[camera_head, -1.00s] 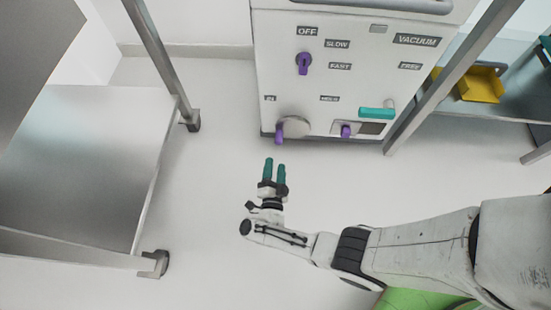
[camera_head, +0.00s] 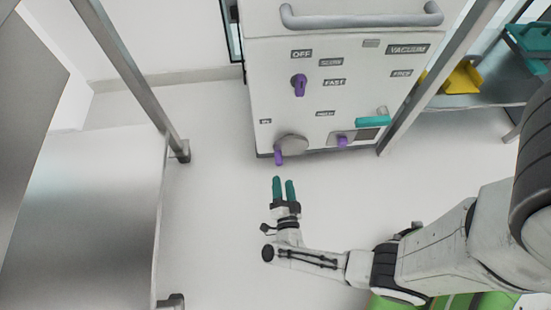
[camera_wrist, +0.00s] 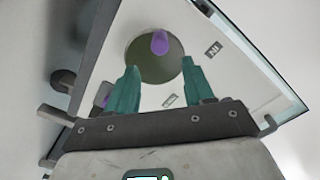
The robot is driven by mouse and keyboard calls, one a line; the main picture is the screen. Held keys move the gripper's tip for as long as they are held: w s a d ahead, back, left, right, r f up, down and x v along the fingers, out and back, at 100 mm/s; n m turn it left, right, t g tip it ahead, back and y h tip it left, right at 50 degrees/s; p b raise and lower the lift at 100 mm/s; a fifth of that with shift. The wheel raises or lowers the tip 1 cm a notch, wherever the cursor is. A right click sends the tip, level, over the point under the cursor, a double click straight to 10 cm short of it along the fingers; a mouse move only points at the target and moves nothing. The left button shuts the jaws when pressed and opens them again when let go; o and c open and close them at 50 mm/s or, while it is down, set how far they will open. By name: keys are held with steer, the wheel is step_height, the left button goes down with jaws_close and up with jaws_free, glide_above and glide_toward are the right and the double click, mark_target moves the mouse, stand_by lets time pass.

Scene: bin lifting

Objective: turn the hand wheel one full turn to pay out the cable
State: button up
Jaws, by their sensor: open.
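The hand wheel (camera_head: 291,145) is a round grey disc low on the front of a white cabinet, with a purple handle (camera_head: 279,158) at its lower left edge. In the wrist view the wheel (camera_wrist: 152,68) lies ahead, with the purple handle (camera_wrist: 160,42) at the top of the disc. My gripper (camera_head: 284,180) has two teal fingers, apart and empty, a short way in front of the handle. In the wrist view my gripper (camera_wrist: 160,75) shows its fingers on either side of the wheel's lower part, without a visible hold. No cable is visible.
The cabinet (camera_head: 270,100) also carries a purple knob (camera_head: 299,85), another purple knob (camera_head: 342,141), a teal handle (camera_head: 373,122) and a grey bar (camera_head: 360,20). A metal table (camera_head: 90,220) stands left; a shelf with a yellow bin (camera_head: 463,76) stands right. The floor between is clear.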

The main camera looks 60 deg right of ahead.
mark_target(280, 165)
steer(key=b+x, duration=0.1)
steer(key=x, duration=0.8)
steer(key=shift+w+b, duration=0.15)
steer(key=shift+b, duration=0.2)
steer(key=shift+d, duration=0.1)
jaws_close()
